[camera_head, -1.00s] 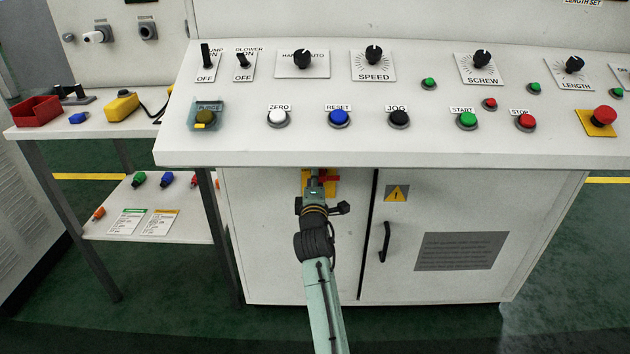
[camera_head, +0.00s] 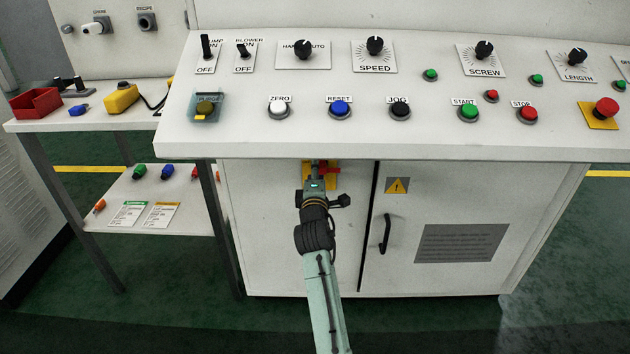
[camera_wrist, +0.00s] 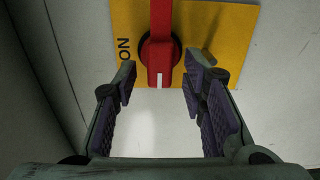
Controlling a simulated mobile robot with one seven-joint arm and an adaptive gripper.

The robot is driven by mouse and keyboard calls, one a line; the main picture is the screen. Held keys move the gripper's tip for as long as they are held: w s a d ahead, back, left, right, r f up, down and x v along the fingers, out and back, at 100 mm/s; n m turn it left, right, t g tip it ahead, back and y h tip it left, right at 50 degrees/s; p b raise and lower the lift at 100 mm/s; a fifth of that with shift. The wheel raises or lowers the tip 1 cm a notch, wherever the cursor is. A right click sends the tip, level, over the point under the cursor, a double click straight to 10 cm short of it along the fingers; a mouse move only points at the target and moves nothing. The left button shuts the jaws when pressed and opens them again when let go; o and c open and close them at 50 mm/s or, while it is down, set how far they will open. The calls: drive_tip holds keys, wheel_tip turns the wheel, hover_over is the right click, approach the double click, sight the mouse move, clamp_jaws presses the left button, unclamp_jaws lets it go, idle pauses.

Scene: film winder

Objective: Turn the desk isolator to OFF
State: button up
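The desk isolator shows in the wrist view as a red handle (camera_wrist: 161,50) on a yellow plate (camera_wrist: 222,30). The handle lies upright in that picture, its white-marked end toward me. The word ON, turned sideways, is left of it; no OFF label shows. My gripper (camera_wrist: 162,72) is open, with one finger on each side of the handle's near end. Gaps show between both fingers and the handle. In the head view my gripper (camera_head: 317,173) is at the yellow plate (camera_head: 334,179), under the console's overhang, and hides most of the isolator.
The sloped console (camera_head: 440,145) overhangs just above my gripper. A cabinet door with a black handle (camera_head: 386,234) and a warning label (camera_head: 397,186) is to the right. A side table (camera_head: 60,121) stands to the left. The floor in front is clear.

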drive_tip(key=s, duration=1.1)
drive_tip(key=shift+s, duration=0.35)
